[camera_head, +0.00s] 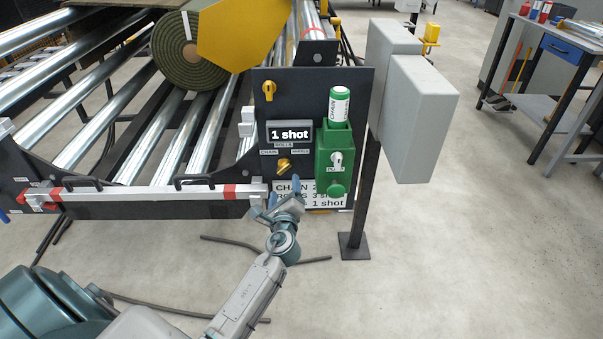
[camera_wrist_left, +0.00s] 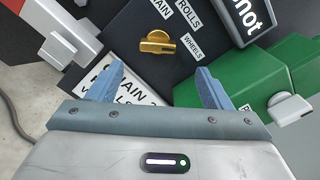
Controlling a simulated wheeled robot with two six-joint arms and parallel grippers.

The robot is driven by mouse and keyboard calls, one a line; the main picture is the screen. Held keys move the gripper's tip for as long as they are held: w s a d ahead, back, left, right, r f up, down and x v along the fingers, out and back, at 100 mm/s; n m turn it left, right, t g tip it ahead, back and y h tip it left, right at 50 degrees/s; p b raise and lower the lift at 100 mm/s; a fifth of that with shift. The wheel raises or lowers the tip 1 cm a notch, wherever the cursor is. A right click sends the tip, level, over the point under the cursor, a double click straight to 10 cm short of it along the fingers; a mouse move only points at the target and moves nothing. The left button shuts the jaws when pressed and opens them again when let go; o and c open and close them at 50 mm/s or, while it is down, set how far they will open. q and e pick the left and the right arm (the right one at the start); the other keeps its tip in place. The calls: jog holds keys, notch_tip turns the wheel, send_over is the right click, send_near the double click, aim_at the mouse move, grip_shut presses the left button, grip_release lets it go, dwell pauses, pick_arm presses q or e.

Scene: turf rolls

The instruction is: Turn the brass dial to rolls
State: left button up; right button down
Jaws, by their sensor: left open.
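The brass dial (camera_head: 283,166) is on the black control panel (camera_head: 262,120), under the ROLLS label. In the left wrist view the dial (camera_wrist_left: 157,42) has its bar lying roughly across the picture, its right end toward the WHEELS label (camera_wrist_left: 193,47). The ROLLS label (camera_wrist_left: 188,12) is up and right of it; I cannot tell which end is the pointer. My left gripper (camera_head: 284,189) is open and empty, just below the dial. In the wrist view the fingers (camera_wrist_left: 159,72) are apart, with the dial beyond the gap between them. My right gripper is not in view.
A "1 shot" display (camera_head: 289,134) sits above the dial. A green box (camera_head: 334,155) with a white knob is close on the right, and a second yellow knob (camera_head: 268,91) is higher up. A white-and-red rail (camera_head: 150,194) runs left. A grey cabinet (camera_head: 420,115) stands right.

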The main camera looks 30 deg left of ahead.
aim_at(284, 170)
pick_arm(q)
jog(key=x, duration=1)
jog(key=shift+f, duration=0.1)
jog(key=shift+s, duration=0.1)
jog(key=c, duration=1)
